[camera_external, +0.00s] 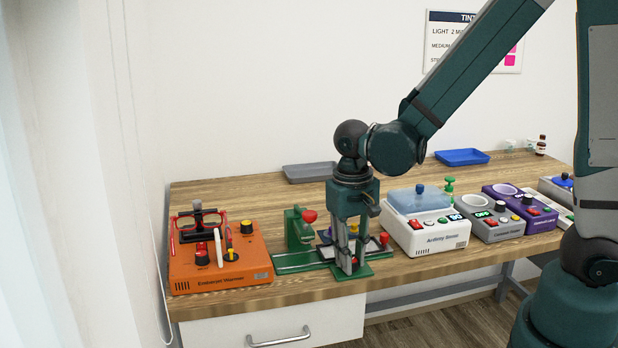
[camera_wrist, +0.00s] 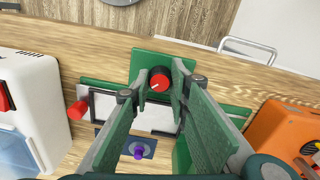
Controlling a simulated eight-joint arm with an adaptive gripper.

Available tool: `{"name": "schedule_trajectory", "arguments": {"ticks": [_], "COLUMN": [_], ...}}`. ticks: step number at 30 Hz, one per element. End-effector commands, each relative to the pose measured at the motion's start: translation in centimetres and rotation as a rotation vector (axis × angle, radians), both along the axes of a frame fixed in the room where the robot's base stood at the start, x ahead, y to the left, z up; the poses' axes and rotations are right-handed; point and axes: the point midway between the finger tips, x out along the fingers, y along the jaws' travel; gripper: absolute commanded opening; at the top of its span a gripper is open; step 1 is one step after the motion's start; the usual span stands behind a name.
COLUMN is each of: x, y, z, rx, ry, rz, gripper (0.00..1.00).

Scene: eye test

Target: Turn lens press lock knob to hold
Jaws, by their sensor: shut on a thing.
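The green lens press (camera_external: 300,262) stands at the front of the wooden bench, and its green base also shows in the wrist view (camera_wrist: 150,62). Its lock knob (camera_wrist: 159,78) is black and round with a red top and a white pointer mark that points to the lower left in the wrist view. My gripper (camera_external: 352,262) points straight down over the front right corner of the press. It is shut on the lock knob, with one finger on each side, as the wrist view (camera_wrist: 160,72) shows. Any label beside the knob cannot be read.
An orange frame warmer (camera_external: 235,262) stands left of the press and a white lens device (camera_external: 430,238) close on its right. A red-ended lever (camera_external: 309,216) rises from the press. Grey (camera_external: 308,172) and blue (camera_external: 462,157) trays lie behind.

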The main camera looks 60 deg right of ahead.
Motion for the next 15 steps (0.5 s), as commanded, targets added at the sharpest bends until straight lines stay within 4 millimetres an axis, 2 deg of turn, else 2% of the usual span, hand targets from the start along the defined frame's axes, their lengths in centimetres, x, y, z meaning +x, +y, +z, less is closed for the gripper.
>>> {"name": "schedule_trajectory", "arguments": {"ticks": [1,2,3,15], "x": [0.07,0.07,0.07,0.03], "y": [0.04,0.04,0.04,0.01], "z": [0.05,0.05,0.05,0.1], "rx": [0.001,0.001,0.001,0.0], "ry": [-0.001,-0.001,-0.001,0.0], "rz": [0.0,0.0,0.0,0.001], "gripper": [0.07,0.2,0.26,0.26]}}
